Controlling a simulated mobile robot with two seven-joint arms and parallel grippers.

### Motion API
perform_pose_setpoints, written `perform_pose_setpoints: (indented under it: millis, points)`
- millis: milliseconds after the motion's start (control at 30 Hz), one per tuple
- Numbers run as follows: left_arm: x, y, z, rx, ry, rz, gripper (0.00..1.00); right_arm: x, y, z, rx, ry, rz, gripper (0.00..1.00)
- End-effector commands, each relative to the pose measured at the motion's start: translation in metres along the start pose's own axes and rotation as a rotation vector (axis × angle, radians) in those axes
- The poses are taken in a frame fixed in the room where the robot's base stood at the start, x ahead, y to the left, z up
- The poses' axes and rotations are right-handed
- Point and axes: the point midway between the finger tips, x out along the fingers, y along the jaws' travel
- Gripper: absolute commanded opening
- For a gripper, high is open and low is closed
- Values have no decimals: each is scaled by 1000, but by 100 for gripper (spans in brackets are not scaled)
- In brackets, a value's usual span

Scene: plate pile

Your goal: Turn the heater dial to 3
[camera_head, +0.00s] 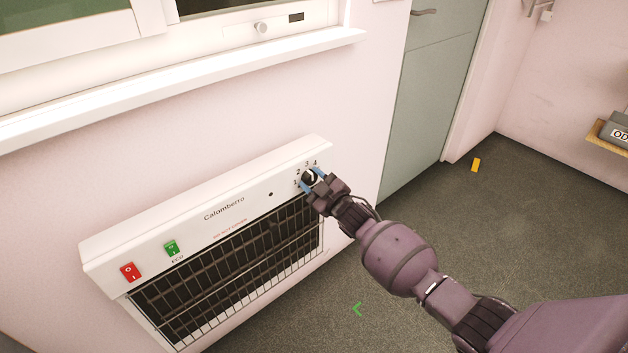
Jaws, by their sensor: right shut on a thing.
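The white heater (225,208) is mounted low on the pink wall, with a dark grille below its sloped top panel. Its black dial (309,177) is at the right end of the panel, with the numbers 1 to 4 printed around its left and upper side. My right gripper (313,181) is shut on the dial, its blue fingertips on either side of it. The fingers partly cover the dial, and I cannot tell for certain which number it points to. My left gripper is not in view.
The heater also has a red switch (130,272) and a green switch (172,247) at its left. A white window sill (180,84) juts out above. A grey-green door (428,90) is to the right.

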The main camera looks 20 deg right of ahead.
Motion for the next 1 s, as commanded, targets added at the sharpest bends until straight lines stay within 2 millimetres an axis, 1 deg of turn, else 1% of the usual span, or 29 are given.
perform_pose_setpoints:
  millis: [33,233,700,733,800,900,1000]
  points:
    - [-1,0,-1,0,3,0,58,1,1,-2,16,2,1,19]
    - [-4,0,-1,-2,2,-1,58,0,1,-1,65,-3,2,19]
    - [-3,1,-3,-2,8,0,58,0,0,0,77,-4,1,19]
    - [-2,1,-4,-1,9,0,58,0,0,0,77,-4,1,44]
    - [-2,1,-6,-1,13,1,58,0,0,0,77,-4,1,55]
    - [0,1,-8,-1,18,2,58,0,0,0,76,-4,1,68]
    - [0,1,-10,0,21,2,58,0,0,0,76,-4,1,68]
